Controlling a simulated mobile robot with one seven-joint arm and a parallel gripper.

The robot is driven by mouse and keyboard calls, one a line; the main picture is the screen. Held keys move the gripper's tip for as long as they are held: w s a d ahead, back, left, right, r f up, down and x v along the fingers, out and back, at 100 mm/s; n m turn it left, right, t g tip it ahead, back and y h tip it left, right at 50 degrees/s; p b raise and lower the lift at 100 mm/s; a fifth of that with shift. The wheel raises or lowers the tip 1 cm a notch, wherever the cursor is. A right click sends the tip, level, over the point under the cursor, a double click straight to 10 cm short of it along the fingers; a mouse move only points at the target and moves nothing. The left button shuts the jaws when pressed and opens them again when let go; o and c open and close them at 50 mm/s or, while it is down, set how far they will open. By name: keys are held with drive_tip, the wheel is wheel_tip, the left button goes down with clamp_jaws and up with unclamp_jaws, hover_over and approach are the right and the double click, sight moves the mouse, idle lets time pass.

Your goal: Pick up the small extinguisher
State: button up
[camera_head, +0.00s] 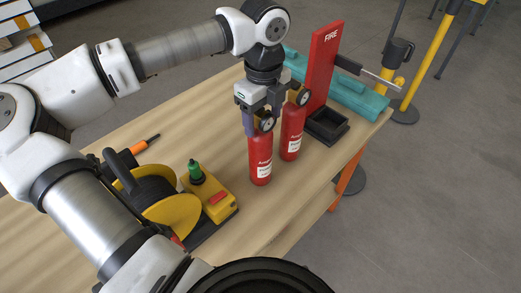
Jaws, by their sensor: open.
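Two red fire extinguishers stand upright side by side on the wooden table in the head view. The left, nearer one (260,157) and the right one (292,132) look alike in size, and I cannot tell for sure which is smaller. Each has a round gauge at its top and a white label. My gripper (262,116) points down with its fingers open at the head of the left extinguisher. The fingers appear to be on either side of that head. Whether they touch it cannot be told.
A red FIRE stand (321,70) with a black tray base (327,125) is just behind right. A teal case (365,103) lies at the table's back edge. A yellow cable reel (174,213) and yellow box (208,192) are at left front. Bare wood (290,195) lies in front.

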clamp_jaws()
idle(0.3)
drive_tip(key=shift+r, duration=0.2)
